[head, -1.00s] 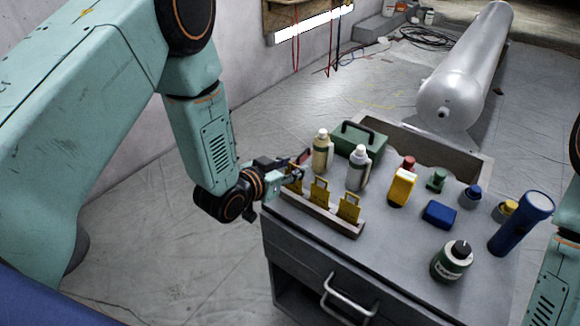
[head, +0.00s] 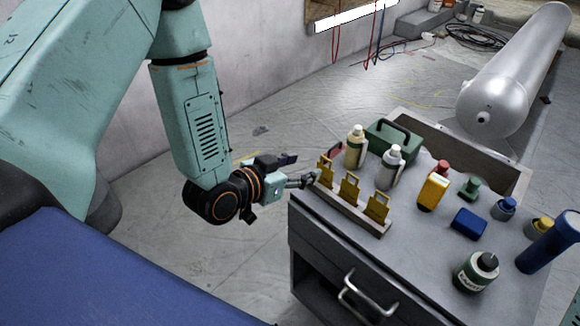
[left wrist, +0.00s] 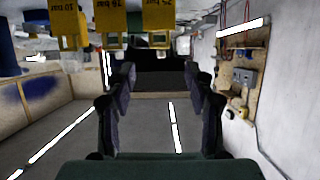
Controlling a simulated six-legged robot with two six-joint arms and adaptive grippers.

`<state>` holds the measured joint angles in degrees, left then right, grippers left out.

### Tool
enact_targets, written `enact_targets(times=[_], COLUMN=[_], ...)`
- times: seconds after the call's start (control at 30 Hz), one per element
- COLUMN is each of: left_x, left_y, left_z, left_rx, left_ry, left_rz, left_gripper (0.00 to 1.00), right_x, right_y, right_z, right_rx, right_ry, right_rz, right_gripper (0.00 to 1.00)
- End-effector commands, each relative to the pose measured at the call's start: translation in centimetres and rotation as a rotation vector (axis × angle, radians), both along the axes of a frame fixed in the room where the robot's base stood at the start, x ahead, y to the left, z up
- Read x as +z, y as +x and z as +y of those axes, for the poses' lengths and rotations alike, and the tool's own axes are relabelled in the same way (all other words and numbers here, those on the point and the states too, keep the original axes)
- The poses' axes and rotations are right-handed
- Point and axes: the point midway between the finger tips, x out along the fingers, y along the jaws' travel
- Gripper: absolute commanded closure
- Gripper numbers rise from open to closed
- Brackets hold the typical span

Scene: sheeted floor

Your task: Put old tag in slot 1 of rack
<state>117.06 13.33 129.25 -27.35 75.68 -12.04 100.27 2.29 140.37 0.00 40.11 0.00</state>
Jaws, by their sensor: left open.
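A rack (head: 343,211) stands along the near left edge of the grey cart top, with three yellow tags upright in it: a left tag (head: 325,171), a middle tag (head: 349,186) and a right tag (head: 377,206). In the left wrist view the tags hang upside down at the top, marked 10 bar (left wrist: 70,22), 16 bar (left wrist: 117,17) and 25 bar (left wrist: 160,17). I cannot tell which is the old tag. My left gripper (head: 302,171) is open and empty just left of the rack; its spread fingers (left wrist: 160,88) show nothing between them. My right gripper is out of view.
The floor left of the cart is clear.

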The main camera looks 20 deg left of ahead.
Motion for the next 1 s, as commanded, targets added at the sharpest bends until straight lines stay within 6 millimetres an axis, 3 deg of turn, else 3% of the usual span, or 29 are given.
enact_targets(times=[0.2, 0.53, 0.67, 0.77, 0.9, 1.0], left_x=[1.0, 1.3, -0.8, -5.6, -12.3, -15.0], left_y=[-2.1, -2.9, -4.2, -7.9, -16.6, -22.7], left_z=[0.9, 1.0, 0.9, 0.8, 1.6, 2.4], left_rx=[0.003, 0.0, 0.006, 0.035, 0.129, 0.209], left_ry=[-0.001, 0.001, 0.008, 0.031, 0.081, 0.121], left_rz=[0.0, -0.001, 0.084, 0.296, 0.677, 0.905], left_gripper=[0.46, 0.46, 0.46, 0.46, 0.46, 0.46], right_x=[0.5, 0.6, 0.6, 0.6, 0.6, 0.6], right_y=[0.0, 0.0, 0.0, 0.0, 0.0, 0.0], right_z=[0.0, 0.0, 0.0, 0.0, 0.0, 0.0], right_rx=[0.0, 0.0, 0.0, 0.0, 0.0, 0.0], right_ry=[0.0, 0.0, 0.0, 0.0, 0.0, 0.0], right_rz=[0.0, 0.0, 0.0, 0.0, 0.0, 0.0], right_gripper=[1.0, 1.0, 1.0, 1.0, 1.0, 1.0])
